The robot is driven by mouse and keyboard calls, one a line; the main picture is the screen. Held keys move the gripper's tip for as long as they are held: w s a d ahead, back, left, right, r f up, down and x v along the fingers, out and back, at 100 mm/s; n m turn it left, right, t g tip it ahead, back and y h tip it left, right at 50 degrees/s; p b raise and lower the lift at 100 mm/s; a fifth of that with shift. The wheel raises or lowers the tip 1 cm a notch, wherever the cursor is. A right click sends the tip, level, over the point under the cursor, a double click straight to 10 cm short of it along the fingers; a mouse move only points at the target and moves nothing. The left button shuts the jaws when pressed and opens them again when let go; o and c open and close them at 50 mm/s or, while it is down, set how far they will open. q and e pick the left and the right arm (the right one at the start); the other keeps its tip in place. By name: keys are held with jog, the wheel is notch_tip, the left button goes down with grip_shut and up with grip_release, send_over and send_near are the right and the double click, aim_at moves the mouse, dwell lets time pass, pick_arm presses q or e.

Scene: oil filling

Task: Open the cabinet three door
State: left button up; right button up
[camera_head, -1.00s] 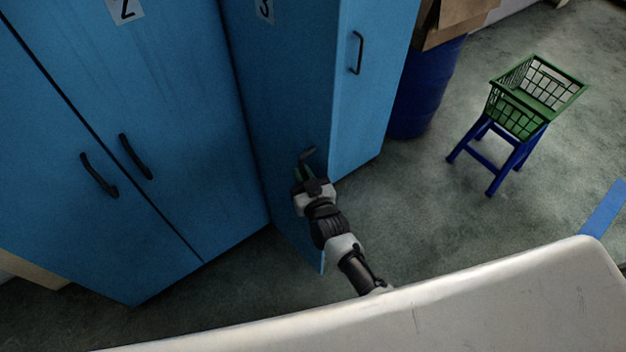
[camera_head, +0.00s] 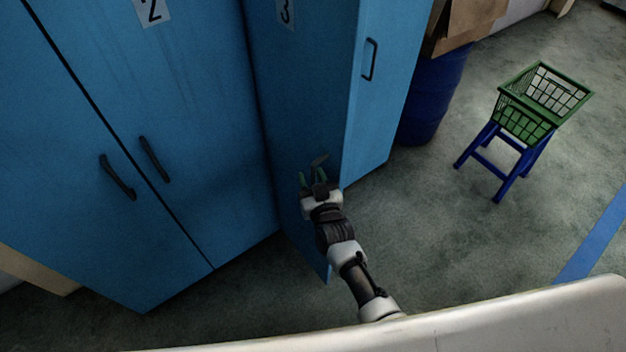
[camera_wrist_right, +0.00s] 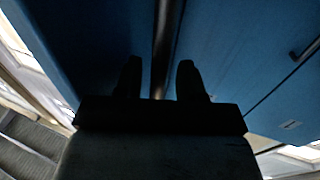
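The cabinet three door (camera_head: 300,110), blue with a "3" label at the top, stands partly open in the head view, its lower corner swung out past the cabinet front. Its dark handle (camera_head: 320,160) is low near the free edge. My right gripper (camera_head: 314,177) is at this handle with its fingers apart. In the right wrist view, the two dark fingers of my right gripper (camera_wrist_right: 159,80) stand either side of a bar, the handle (camera_wrist_right: 163,45), with gaps showing. Contact cannot be told. My left gripper is not in view.
Blue cabinet two (camera_head: 170,90) adjoins on the left, with two closed doors and dark handles. Another blue door (camera_head: 385,90) is right of the open one. A blue barrel (camera_head: 435,100) and a green basket (camera_head: 525,120) on a blue stool (camera_head: 495,165) stand right. The floor between is clear.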

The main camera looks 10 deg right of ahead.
jog(key=shift+s+d+f, duration=0.15)
jog(key=shift+s+f, duration=0.05)
jog(key=shift+s, duration=0.25)
jog(key=s+d+b, duration=0.1)
jog(key=s, duration=0.9)
jog(key=shift+d, duration=0.35)
jog(key=s+d+f+g, duration=0.2)
jog(key=s+f+g, duration=0.2)
jog(key=s+f, duration=0.55)
jog(key=s+d+f+g, duration=0.2)
jog(key=s+f+g, duration=0.25)
jog(key=f, duration=1.05)
jog(key=s+d+f+g+h, duration=0.1)
jog(key=s+d+f+g, duration=0.3)
jog(key=s, duration=0.7)
jog(key=s+d+f+g+h, duration=0.2)
jog(key=s+d+f+g, duration=0.2)
jog(key=s+d+f, duration=0.3)
jog(key=s+f, duration=0.2)
jog(key=s, duration=0.2)
jog(key=shift+s, duration=0.4)
